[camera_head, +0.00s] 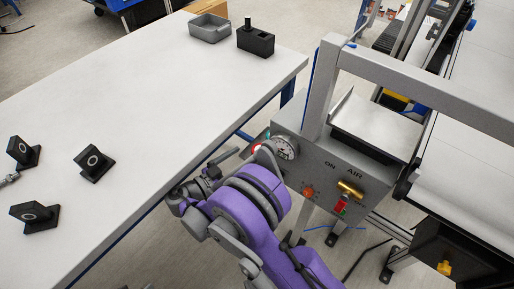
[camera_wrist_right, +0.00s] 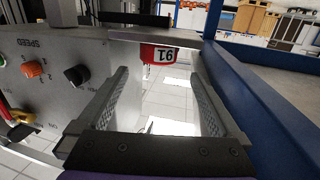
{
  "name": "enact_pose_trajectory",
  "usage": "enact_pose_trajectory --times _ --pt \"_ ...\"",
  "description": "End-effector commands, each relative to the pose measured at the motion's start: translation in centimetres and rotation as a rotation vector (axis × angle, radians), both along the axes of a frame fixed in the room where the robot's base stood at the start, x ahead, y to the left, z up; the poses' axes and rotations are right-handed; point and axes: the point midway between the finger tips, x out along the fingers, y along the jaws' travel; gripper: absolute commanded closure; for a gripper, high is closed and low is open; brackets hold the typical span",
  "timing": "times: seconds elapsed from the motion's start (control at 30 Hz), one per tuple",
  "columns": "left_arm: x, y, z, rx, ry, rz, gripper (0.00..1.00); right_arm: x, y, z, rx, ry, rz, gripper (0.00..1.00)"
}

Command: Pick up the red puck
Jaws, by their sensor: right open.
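I cannot make out a red puck for certain in either view. A small red patch (camera_head: 256,147) shows beside the gauge in the head view. The wrist view shows a red tag marked 91 (camera_wrist_right: 158,54) beyond my fingers. My right gripper (camera_head: 218,166) is in the gap between the white table and the grey control box. In the right wrist view my right gripper (camera_wrist_right: 160,88) is open, with only floor and the red tag visible between its fingers. My left gripper is not in view.
The white table (camera_head: 160,115) holds several black ringed blocks (camera_head: 94,162), a grey bin (camera_head: 209,28) and a black holder (camera_head: 256,40). The control box (camera_head: 320,170) and its grey frame stand close to my right arm. A conveyor (camera_head: 470,165) lies at the right.

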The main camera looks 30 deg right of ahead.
Motion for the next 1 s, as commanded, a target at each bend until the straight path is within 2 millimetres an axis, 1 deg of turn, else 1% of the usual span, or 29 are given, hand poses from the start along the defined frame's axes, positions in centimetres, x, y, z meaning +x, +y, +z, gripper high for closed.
enact_pose_trajectory --times 0.03,0.1,0.33,0.5,0.6,0.7,0.9,0.97,1.0 --pt "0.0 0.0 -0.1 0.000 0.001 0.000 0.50 0.1 -1.0 -0.1 0.000 0.001 -0.002 0.00" --pt "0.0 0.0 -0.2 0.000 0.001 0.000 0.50 0.3 -1.9 -0.1 0.000 0.001 -0.002 0.00" --pt "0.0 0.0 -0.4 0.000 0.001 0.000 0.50 0.7 -3.6 -0.3 0.001 0.001 -0.001 0.00" --pt "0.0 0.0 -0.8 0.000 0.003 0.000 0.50 1.0 -6.3 -0.6 0.001 0.002 -0.003 0.00" --pt "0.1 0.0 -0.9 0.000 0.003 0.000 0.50 1.3 -7.4 -0.6 0.001 0.002 -0.002 0.00" --pt "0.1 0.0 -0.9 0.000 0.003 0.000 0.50 1.5 -7.9 -0.6 0.001 0.002 0.000 0.00" --pt "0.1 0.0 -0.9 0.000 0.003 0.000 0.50 1.5 -7.9 -0.6 0.002 0.002 0.001 0.00" --pt "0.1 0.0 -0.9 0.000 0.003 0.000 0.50 1.5 -7.9 -0.6 0.002 0.002 0.001 0.09" --pt "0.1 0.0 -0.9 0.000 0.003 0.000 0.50 1.5 -7.9 -0.6 0.002 0.002 0.001 0.16"
